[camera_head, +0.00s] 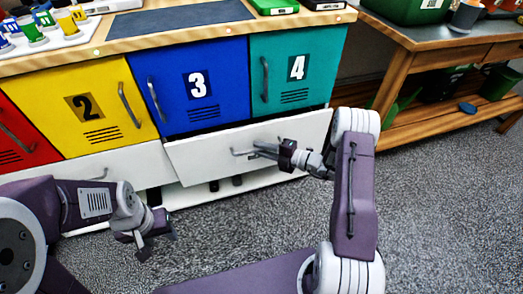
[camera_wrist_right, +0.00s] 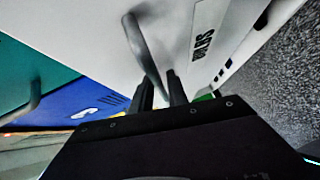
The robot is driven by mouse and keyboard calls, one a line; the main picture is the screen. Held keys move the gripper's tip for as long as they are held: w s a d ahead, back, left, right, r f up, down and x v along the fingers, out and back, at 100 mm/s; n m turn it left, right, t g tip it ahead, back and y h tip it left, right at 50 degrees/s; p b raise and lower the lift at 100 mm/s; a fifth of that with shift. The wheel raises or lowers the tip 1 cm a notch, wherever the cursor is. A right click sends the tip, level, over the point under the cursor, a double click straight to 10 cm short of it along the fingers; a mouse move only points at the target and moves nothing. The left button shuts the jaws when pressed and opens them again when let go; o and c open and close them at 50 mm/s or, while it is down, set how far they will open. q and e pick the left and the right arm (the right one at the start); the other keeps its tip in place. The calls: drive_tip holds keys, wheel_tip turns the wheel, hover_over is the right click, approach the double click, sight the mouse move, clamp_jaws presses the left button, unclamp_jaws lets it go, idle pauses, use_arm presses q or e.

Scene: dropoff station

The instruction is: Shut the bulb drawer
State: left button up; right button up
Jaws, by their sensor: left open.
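The white bulb drawer (camera_head: 205,156) stands out from the cabinet below the blue and teal doors, with a dark gap above its front. Its grey bar handle (camera_head: 238,153) is on the front face. My right gripper (camera_head: 262,150) is at this handle. In the right wrist view the handle (camera_wrist_right: 146,48) runs down between the two dark fingers (camera_wrist_right: 162,93), which look closed on it. Dark lettering (camera_wrist_right: 201,42), partly readable, shows on the white front there. My left gripper (camera_head: 147,241) is open and empty, low in front of the cabinet over the carpet.
The cabinet has a yellow door (camera_head: 110,125), a blue door (camera_head: 190,105) and a teal door (camera_head: 300,45). Another white drawer front (camera_head: 90,172) is at the left. A wooden bench (camera_head: 400,75) stands at the right. Grey carpet (camera_head: 440,210) in front is clear.

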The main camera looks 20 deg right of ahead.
clamp_jaws()
idle(1.3)
